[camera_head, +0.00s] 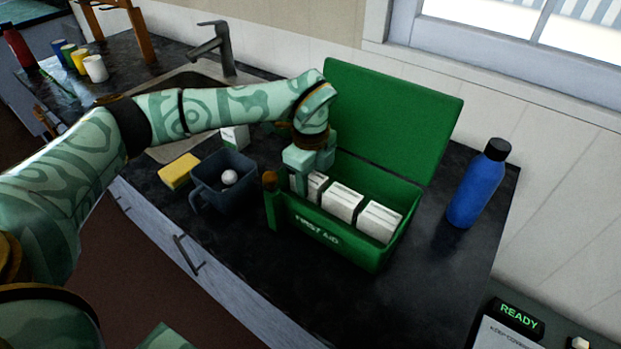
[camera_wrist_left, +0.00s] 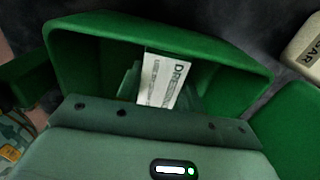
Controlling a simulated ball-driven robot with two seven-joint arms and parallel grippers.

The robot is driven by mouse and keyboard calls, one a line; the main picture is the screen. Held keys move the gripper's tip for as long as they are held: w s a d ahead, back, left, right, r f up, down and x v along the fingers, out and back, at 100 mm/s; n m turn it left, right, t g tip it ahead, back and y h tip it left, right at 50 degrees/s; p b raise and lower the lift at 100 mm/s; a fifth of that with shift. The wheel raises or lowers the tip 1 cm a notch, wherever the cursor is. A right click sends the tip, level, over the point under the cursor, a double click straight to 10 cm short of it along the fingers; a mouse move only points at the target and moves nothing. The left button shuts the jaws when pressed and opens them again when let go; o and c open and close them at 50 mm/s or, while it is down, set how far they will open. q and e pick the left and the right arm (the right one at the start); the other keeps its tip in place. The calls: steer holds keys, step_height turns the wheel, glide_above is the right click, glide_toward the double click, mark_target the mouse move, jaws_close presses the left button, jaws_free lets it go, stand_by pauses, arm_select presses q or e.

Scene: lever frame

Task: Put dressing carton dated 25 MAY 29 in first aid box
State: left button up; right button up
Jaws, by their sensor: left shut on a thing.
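The green first aid box (camera_head: 330,236) stands on the dark counter with its lid (camera_head: 392,112) raised. My left gripper (camera_head: 304,182) points down into the box's left end, shut on a white dressing carton. In the left wrist view this carton (camera_wrist_left: 163,80) shows printed text starting "DRE" between the fingers, with green box walls (camera_wrist_left: 160,24) around it. Its date is not readable. Two white cartons, a middle one (camera_head: 343,202) and a right one (camera_head: 380,221), stand in the box to the right of the gripper. I cannot tell whether the held carton touches the floor of the box. My right gripper is not seen.
A blue bottle (camera_head: 478,186) stands right of the box. The sink tap (camera_head: 221,49) is behind. The counter front right is clear.

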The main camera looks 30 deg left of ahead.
mark_target(310, 176)
arm_select(q)
steer(key=o, duration=1)
steer(key=shift+f, duration=0.15)
steer(key=shift+o, duration=0.2)
step_height(310, 176, up, 12)
steer(key=p, duration=0.3)
steer(key=shift+r, duration=0.2)
